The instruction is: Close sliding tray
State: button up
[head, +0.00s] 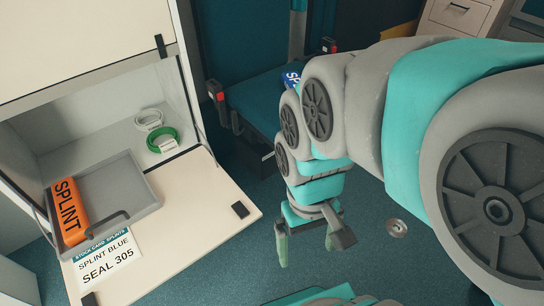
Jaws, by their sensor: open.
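The sliding tray (113,185) is a shallow grey tray at the left of the head view. It is pulled part way out of an open cabinet compartment, over the lowered flap. A dark handle shows at its front. An orange splint pack (70,212) marked SPLINT lies at the tray's left side. My gripper (311,243) hangs open and empty above the floor, well right of the tray and clear of the flap. The tray's far end and its runners cannot be made out.
The lowered flap (205,205) bears a black catch (240,210) and a label card (104,258). White (149,119) and green (162,140) rolls lie in the compartment, right of the tray. A blue seat (258,100) stands behind my arm. Floor between flap and gripper is clear.

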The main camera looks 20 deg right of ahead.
aim_at(114, 193)
jog(key=u, duration=1.25)
jog(key=l+u, duration=0.2)
jog(key=u, duration=0.2)
jog(key=l+u, duration=0.2)
jog(key=u, duration=0.15)
jog(key=k+l+u, duration=0.15)
jog(key=u, duration=0.25)
